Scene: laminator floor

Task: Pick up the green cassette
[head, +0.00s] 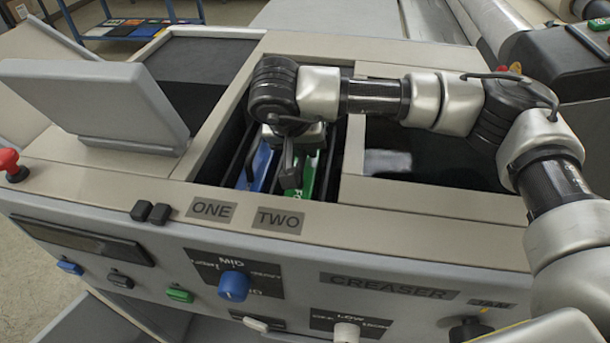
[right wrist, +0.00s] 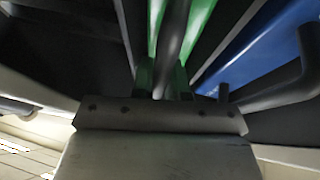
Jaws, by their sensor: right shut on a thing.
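The green cassette (head: 308,178) sits in the slot bay of the machine, on the right of the blue cassette (head: 257,168). In the head view my right gripper (head: 290,178) reaches down into the bay, its wrist hiding part of both cassettes. In the right wrist view the green cassette (right wrist: 200,18) lies straight ahead, with a dark handle bar along its middle. My right gripper (right wrist: 163,82) is shut on that handle. The blue cassette (right wrist: 258,42) shows at the right there, with its own dark handle. My left gripper is not in view.
Labels ONE (head: 211,210) and TWO (head: 279,220) mark the front ledge below the bay. Bay walls stand close on both sides. A grey panel (head: 95,100) rises at the left, and a red knob (head: 9,163) stands at the far left. Knobs line the front face.

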